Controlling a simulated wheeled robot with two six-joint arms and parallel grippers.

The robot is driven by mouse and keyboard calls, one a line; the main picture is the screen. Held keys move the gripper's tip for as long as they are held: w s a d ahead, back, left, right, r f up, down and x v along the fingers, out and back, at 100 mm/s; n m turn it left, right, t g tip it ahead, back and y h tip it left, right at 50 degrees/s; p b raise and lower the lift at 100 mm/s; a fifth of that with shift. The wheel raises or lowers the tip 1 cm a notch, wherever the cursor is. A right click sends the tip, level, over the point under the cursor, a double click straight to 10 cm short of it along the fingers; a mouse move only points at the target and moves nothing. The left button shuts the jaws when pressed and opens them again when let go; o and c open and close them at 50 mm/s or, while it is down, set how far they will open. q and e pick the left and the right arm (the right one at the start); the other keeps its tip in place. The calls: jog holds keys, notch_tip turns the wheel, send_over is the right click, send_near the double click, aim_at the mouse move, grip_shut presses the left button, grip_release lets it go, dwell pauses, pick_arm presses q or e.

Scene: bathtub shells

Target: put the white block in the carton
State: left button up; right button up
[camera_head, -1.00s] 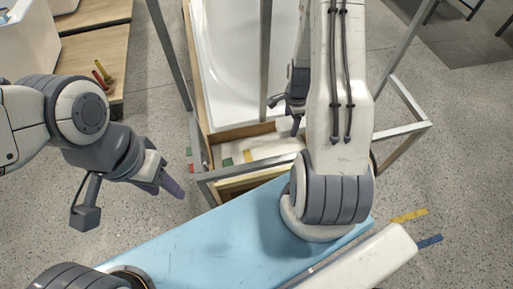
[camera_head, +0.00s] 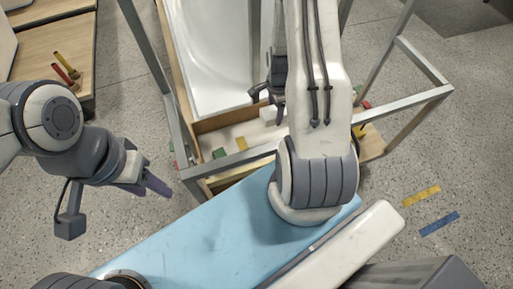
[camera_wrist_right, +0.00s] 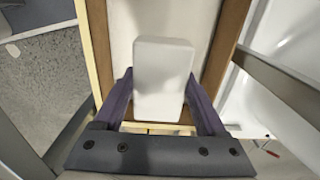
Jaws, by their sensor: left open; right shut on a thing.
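The white block (camera_wrist_right: 163,80) is between the two fingers of my right gripper (camera_wrist_right: 160,98), which is shut on it. In the head view the block (camera_head: 268,114) shows small and white just below the right gripper (camera_head: 262,96), partly behind my right arm. Below it is a brown-walled box (camera_head: 205,126) with a pale floor, which looks like the carton. In the right wrist view its brown wall (camera_wrist_right: 226,45) runs beside the block. I cannot tell whether the block touches the floor. My left gripper (camera_head: 157,185) is open and empty, left of the metal frame.
A metal frame (camera_head: 420,98) surrounds the box and a white bathtub shell (camera_head: 212,62). A light blue surface (camera_head: 190,238) lies in front. Green (camera_head: 219,153) and yellow (camera_head: 241,144) pieces sit in the box. A wooden table (camera_head: 40,50) stands at left.

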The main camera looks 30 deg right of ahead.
jog(key=b, duration=0.2)
send_over(272, 138)
notch_tip(272, 138, down, 4)
jog(key=shift+a+f, duration=0.1)
pick_arm(q)
notch_tip(272, 138, down, 7)
jog(key=b, duration=0.3)
jog(key=shift+r, duration=0.2)
pick_arm(e)
notch_tip(272, 138, down, 10)
jog(key=shift+r, duration=0.15)
pick_arm(q)
jog(key=shift+w, duration=0.1)
